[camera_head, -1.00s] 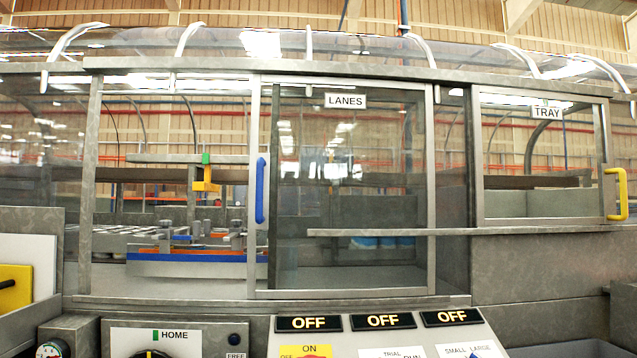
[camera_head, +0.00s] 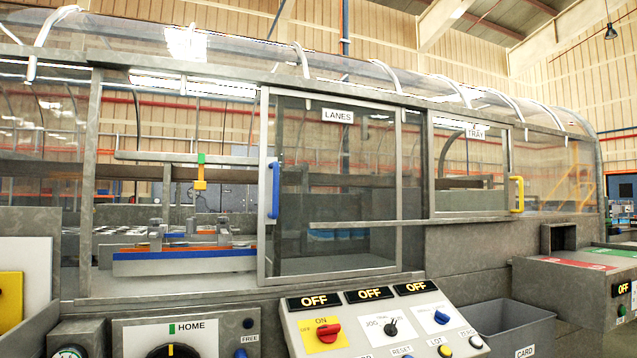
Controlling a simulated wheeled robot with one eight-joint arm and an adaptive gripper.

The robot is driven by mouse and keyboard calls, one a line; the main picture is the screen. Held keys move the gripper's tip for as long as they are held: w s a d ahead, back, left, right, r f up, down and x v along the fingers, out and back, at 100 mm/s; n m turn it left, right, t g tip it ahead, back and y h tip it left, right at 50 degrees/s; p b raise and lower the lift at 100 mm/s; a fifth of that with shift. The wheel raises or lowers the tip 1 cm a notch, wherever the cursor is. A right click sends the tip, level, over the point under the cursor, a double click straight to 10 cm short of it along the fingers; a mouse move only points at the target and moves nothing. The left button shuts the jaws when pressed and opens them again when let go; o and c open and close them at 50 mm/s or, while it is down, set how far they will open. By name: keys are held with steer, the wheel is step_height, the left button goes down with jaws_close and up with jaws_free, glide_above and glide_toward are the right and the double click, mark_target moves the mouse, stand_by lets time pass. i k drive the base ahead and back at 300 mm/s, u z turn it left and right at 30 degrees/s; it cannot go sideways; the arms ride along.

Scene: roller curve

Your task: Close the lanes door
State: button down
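The lanes door (camera_head: 336,262) is a framed clear sliding panel with a LANES label near its top. An upright blue handle (camera_head: 274,190) sits on its left frame edge. Left of the door is an uncovered opening reaching to a grey post (camera_head: 88,190). Through it I see a blue and orange bar assembly (camera_head: 185,262) and a hanging yellow and green part (camera_head: 200,173). A grey horizontal rail (camera_head: 370,224) crosses in front of the door. My gripper is not in view.
Below the door, a sloped control panel (camera_head: 380,318) with switches and OFF displays juts forward. The tray door (camera_head: 468,170) with a yellow handle (camera_head: 517,194) is to the right. A grey card bin (camera_head: 510,325) and a grey cabinet (camera_head: 570,290) stand lower right.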

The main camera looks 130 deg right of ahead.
mark_target(269, 167)
steer(key=z, duration=0.2)
steer(key=i, duration=0.25)
steer(key=z, duration=4.8)
steer(key=i, duration=1.05)
steer(key=u, duration=0.15)
